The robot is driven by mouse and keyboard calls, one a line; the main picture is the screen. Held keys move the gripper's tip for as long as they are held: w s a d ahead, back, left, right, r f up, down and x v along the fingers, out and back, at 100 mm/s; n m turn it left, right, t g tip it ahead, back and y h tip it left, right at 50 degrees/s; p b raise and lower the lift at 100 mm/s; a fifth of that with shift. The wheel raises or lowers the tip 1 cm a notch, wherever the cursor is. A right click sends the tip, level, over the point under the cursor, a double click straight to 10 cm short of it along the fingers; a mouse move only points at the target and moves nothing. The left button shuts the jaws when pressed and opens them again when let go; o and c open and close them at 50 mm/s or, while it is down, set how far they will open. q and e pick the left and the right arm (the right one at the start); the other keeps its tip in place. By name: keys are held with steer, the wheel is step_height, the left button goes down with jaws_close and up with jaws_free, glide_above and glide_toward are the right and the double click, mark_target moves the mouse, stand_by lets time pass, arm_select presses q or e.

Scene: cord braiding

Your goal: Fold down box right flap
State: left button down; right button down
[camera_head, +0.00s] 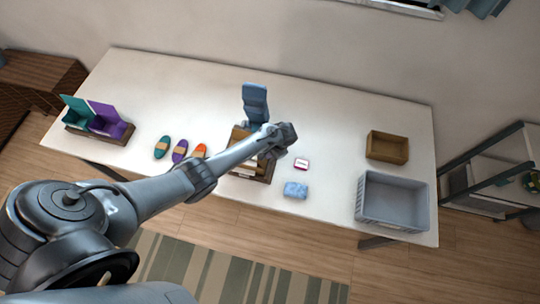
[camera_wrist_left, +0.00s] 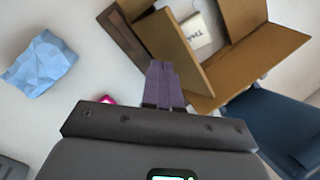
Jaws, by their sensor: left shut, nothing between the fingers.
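The brown cardboard box (camera_head: 240,133) stands on the table, largely hidden behind my left arm in the head view. In the left wrist view the open box (camera_wrist_left: 245,18) has raised flaps, with a white card (camera_wrist_left: 196,30) printed with letters inside. The flap nearest my fingers, apparently the right flap (camera_wrist_left: 172,40), stands up at a tilt. My left gripper (camera_head: 284,140) is at the box's right side. Its purple fingers (camera_wrist_left: 161,82) are shut and empty, beside that flap's outer face; I cannot tell whether they touch it. My right gripper is in neither view.
A blue upright object (camera_head: 255,103) stands behind the box. Crumpled blue paper (camera_head: 296,190) and a small pink-and-white item (camera_head: 301,164) lie to the right. Farther right are a brown tray (camera_head: 387,157) and a grey crate (camera_head: 427,207). Several coloured oval bundles (camera_head: 180,151) lie left.

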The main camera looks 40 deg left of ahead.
arm_select(q)
steer(key=shift+a, duration=0.1)
steer(key=shift+s+a+p, duration=0.4)
steer(key=shift+a+p, duration=0.05)
steer(key=shift+a, duration=0.15)
steer(key=shift+s+a, duration=0.1)
steer(key=shift+a, duration=0.05)
steer(key=shift+s+a+f, duration=0.3)
steer(key=shift+s+a, duration=0.05)
steer(key=shift+a, duration=0.2)
steer(key=shift+f, duration=0.1)
stand_by(0.3)
steer(key=shift+s+a+f, duration=0.35)
steer(key=shift+a+f, duration=0.2)
